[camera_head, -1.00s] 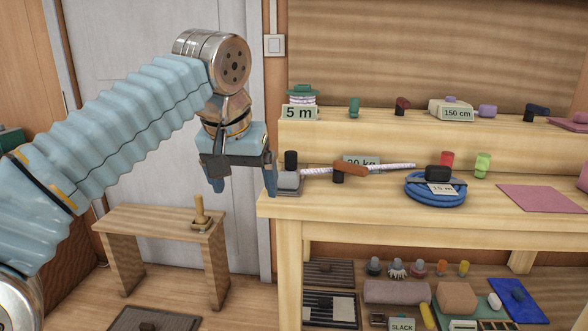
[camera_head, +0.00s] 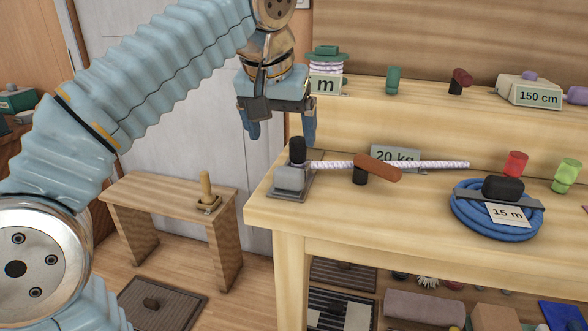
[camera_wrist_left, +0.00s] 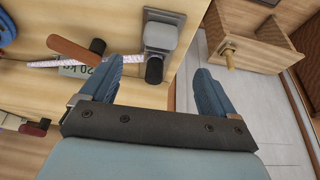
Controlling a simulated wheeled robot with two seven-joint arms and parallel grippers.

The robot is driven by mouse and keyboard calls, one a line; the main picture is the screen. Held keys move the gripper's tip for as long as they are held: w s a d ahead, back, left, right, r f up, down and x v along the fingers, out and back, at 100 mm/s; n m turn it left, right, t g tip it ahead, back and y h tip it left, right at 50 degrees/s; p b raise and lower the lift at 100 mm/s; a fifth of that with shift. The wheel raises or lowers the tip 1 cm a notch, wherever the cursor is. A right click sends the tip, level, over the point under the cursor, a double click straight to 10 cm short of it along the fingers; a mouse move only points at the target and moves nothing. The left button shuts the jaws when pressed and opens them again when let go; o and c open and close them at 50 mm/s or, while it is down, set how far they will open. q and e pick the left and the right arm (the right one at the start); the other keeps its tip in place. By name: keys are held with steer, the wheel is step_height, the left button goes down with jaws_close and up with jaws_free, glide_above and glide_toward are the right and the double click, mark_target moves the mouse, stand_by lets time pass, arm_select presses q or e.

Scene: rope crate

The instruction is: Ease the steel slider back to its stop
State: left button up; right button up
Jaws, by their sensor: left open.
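The steel slider (camera_head: 291,177) is a grey metal block with an upright black knob (camera_head: 297,149). It sits on a flat plate at the left end of the bench, with a white rope running right from it. My left gripper (camera_head: 281,131) is open and empty, fingers down, and appears just above and behind the knob without clear contact. In the left wrist view the slider (camera_wrist_left: 160,36) and its knob (camera_wrist_left: 154,70) lie ahead, between the two blue fingers (camera_wrist_left: 160,80) and nearer the left one. My right gripper is not in view.
A brown-handled clamp (camera_head: 377,167) stands along the rope, before a "20 kg" label (camera_head: 409,155). A blue rope coil (camera_head: 482,221) lies farther right. A raised shelf (camera_head: 430,120) runs behind. A low wooden stool (camera_head: 165,200) stands left of the bench.

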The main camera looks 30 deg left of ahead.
mark_target(288, 169)
arm_select(q)
steer(key=b+x, duration=0.2)
steer(key=x, duration=0.9)
steer(key=shift+a+f+b, duration=0.1)
steer(key=shift+f+b, duration=0.15)
steer(key=shift+b, duration=0.05)
